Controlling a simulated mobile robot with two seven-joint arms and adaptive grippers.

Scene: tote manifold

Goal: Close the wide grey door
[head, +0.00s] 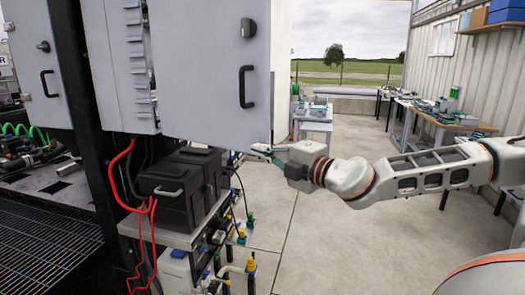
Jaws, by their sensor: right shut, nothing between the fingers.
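The wide grey door (205,75) fills the upper middle of the head view. It has a black pull handle (247,87) near its right edge and a round black knob above it. It seems to stand swung out from the grey cabinet (112,65) on its left. My right gripper (262,152) is shut and empty at the door's lower right corner, its fingers pointing left. I cannot tell whether the fingertips touch the door. My left gripper is not in view.
Below the door, black boxes (172,195) with red cables sit on a shelf above pipes and coloured valves. A second grey panel with a black handle (49,84) is at far left. Concrete floor (330,245) is open at right; workbenches (440,120) stand behind my right arm.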

